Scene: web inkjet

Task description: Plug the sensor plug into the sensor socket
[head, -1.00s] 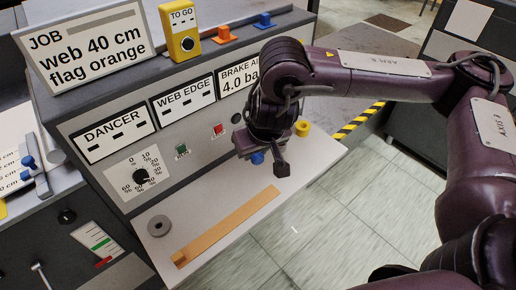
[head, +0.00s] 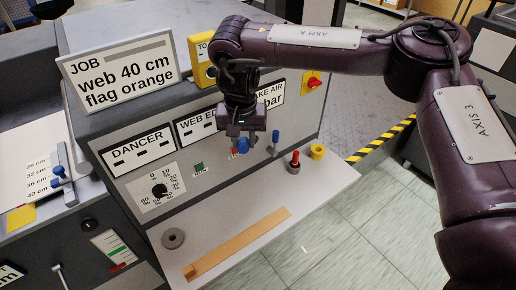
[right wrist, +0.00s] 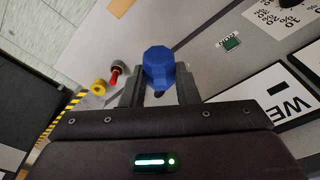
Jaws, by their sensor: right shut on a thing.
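My right gripper (head: 243,136) is shut on a blue plug (head: 242,146), held in front of the console panel. In the right wrist view the faceted blue plug (right wrist: 158,66) sits between the two dark fingers (right wrist: 159,88). Its far end is hidden. I cannot make out a sensor socket; the gripper covers part of the panel below the WEB EDGE and BRAKE AIR labels. My left gripper is not in view.
A small blue upright piece (head: 275,137) is right of the gripper. A yellow TO GO box (head: 201,62) is on top.

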